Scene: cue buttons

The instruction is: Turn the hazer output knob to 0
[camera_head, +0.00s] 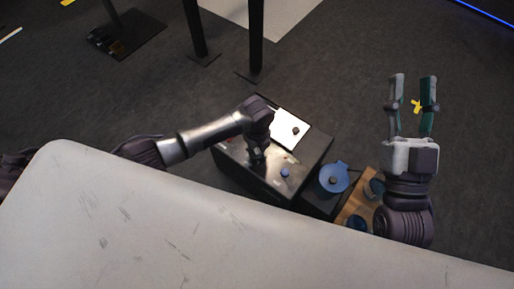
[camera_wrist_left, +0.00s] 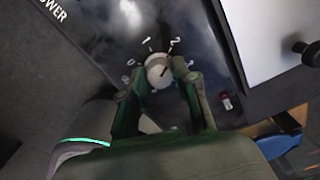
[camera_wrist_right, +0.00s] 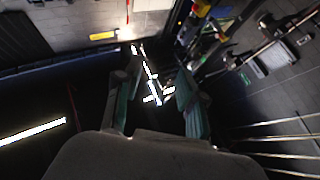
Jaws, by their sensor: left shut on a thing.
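The hazer output knob (camera_wrist_left: 158,70) is a round pale knob on a dark glossy panel, with white scale marks around its far side. I cannot read its exact setting. My left gripper (camera_wrist_left: 160,80) is shut on the knob, one green-lined finger on either side. In the head view my left gripper (camera_head: 257,156) points down onto the top of the dark hazer box (camera_head: 229,162) and hides the knob. My right gripper (camera_head: 412,82) is open and empty, out over the floor to the right; its parted fingers (camera_wrist_right: 155,88) also show in the right wrist view.
A white plate with a black knob (camera_head: 290,127) lies on the box's far part. A blue button (camera_head: 285,173) is near its front edge. A blue lidded pot (camera_head: 334,177) and a wooden board (camera_head: 352,212) stand to the right. Black stand posts (camera_head: 256,40) rise behind.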

